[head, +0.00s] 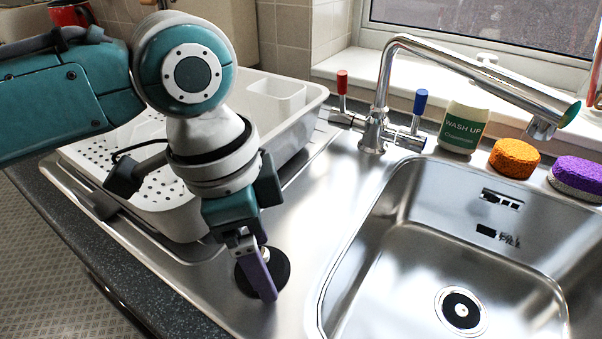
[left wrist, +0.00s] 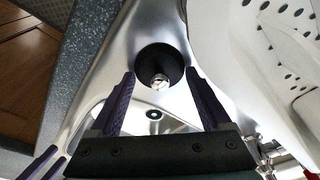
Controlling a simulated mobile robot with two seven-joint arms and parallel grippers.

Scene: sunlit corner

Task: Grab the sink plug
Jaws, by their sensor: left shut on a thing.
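The sink plug is a round black disc with a metal knob. In the head view the sink plug (head: 281,268) is at the steel drainer surface, left of the sink bowl. My left gripper (head: 265,284) reaches down over it, and its purple finger covers part of the disc. In the left wrist view the plug (left wrist: 158,60) lies between the two purple fingertips of my left gripper (left wrist: 160,76), knob towards the camera. The gripper is shut on the plug. I cannot tell whether the disc is lifted off the steel.
A white dish rack (head: 185,215) stands close behind and left of the gripper. The sink bowl (head: 405,270), with its drain hole (head: 461,310), is on the right. The tap (head: 378,100), a wash-up bottle (head: 464,125), an orange sponge (head: 514,157) and a purple sponge (head: 577,174) line the back.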

